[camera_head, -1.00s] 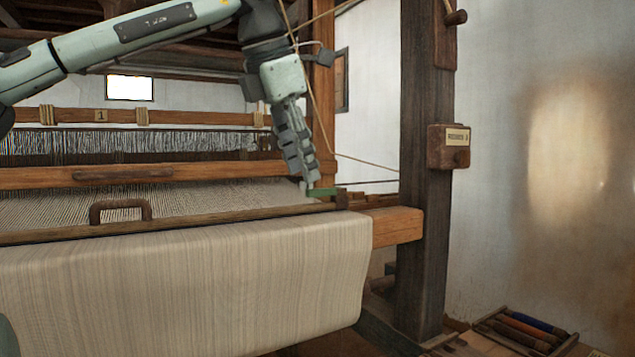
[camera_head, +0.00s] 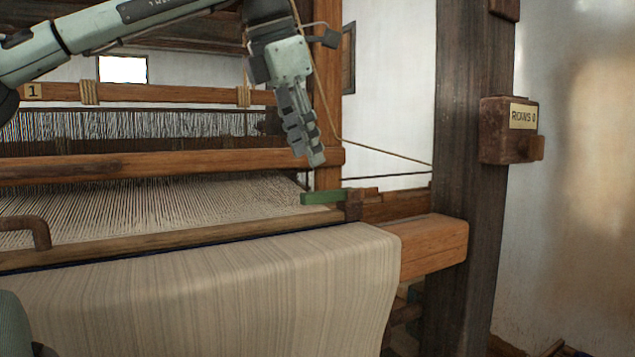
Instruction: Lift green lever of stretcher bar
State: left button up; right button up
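The green lever (camera_head: 323,197) is a short flat bar at the right end of the wooden stretcher bar (camera_head: 180,240), beside a dark wooden block. It lies roughly level above the cloth. My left gripper (camera_head: 316,160) comes down from above, its fingers pointing down at the lever. The fingertips are a little above the lever, with a visible gap in the picture. I see the fingers from the side, so whether they are open or shut is unclear. My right gripper is not in view.
The cloth roll (camera_head: 210,290) fills the front. A thick dark post (camera_head: 470,200) stands to the right with a wooden box marked ROWS 0 (camera_head: 508,130). A wooden handle (camera_head: 38,230) is at the left. A cord (camera_head: 385,152) runs from the loom to the post.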

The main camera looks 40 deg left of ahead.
aim_at(316, 193)
pick_arm(q)
jog(key=x, duration=0.7)
jog(key=shift+d+f, duration=0.1)
jog(key=shift+f, duration=0.2)
jog(key=shift+c, duration=0.5)
grip_shut()
